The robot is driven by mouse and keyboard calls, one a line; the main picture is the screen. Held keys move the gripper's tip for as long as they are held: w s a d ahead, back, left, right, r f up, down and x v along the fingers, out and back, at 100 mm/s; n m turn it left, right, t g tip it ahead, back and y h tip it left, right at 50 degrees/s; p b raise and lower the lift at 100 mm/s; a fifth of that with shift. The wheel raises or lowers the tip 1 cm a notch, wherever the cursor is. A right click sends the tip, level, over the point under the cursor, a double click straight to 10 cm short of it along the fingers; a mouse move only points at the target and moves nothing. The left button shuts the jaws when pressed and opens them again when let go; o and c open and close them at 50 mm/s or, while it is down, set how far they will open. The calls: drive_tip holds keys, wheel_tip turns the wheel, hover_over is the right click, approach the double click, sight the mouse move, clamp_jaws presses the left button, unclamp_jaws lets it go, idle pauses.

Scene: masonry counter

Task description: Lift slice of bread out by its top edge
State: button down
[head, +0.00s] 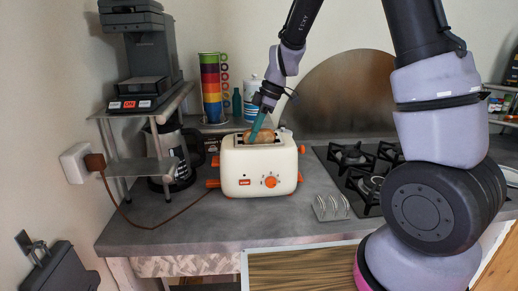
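A cream toaster (258,168) with orange knobs and feet stands on the grey counter. A brown slice of bread (264,138) shows its top edge above a slot of the toaster; its lower part is hidden inside. My gripper (254,138) points down at the slot, its teal fingers at the left part of the bread's top edge. The fingers overlap in this view, so I cannot tell whether they are open or shut on the bread.
A wire toast rack (331,207) stands right of the toaster, in front of a black gas hob (352,165). A glass coffee jug (172,155) and a metal shelf stand at left. A brown cord (135,225) crosses the counter. Stacked coloured cups (211,90) stand behind.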

drive_tip(key=shift+r, duration=0.1)
wheel_tip(320, 180, up, 28)
idle(2.0)
